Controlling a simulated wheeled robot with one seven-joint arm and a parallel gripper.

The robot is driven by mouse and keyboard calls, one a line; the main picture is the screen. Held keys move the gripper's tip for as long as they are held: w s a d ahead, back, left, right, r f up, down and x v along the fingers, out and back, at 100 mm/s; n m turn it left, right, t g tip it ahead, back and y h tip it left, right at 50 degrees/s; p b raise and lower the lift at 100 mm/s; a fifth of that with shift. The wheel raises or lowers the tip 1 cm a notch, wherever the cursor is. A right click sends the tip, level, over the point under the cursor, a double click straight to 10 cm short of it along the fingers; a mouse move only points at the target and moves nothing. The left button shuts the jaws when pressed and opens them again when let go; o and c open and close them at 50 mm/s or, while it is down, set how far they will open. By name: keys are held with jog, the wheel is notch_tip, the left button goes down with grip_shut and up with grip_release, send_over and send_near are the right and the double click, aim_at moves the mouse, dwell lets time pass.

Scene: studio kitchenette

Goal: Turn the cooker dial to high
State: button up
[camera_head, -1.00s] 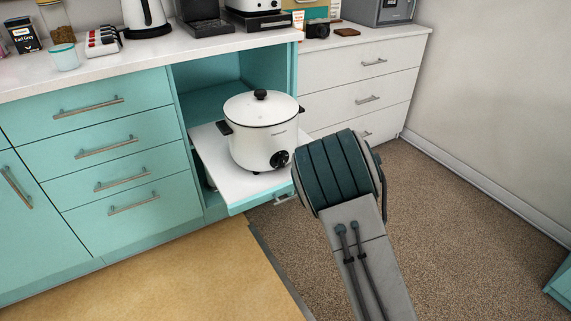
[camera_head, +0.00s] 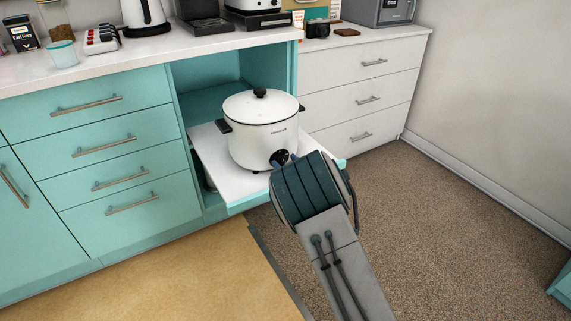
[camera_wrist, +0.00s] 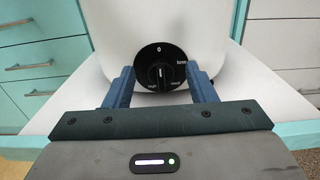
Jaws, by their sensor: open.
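The white slow cooker (camera_head: 262,130) with a lid stands on the pulled-out shelf; its white front also fills the top of the wrist view (camera_wrist: 120,40). Its black dial (camera_wrist: 160,74) faces my gripper, with "low" marked at upper right, a "0" at the top and further small lettering below. The dial's white pointer line stands about upright in the wrist view. My gripper (camera_wrist: 161,85) is open, one blue finger on each side of the dial. I cannot tell whether the fingers touch it.
The white pull-out shelf (camera_head: 212,150) juts from the teal cabinet (camera_head: 110,140). The worktop (camera_head: 100,66) above holds a kettle (camera_head: 146,16) and other items. White drawers (camera_head: 365,85) stand to the right. The carpet (camera_head: 450,220) at the right is clear.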

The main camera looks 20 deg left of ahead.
jog(key=shift+w+a, duration=0.45)
jog(key=shift+a, duration=0.05)
jog(key=c, duration=1)
jog(key=shift+o, duration=0.2)
jog(key=shift+m+b, duration=0.3)
jog(key=shift+b, duration=0.1)
jog(key=shift+w+d+f+m+b, duration=0.1)
jog(key=shift+d+m+b, duration=0.05)
jog(key=shift+m+b, duration=0.7)
jog(key=shift+w+m+b, duration=0.1)
jog(key=shift+m+b, duration=1.05)
jog(key=shift+m, duration=0.8)
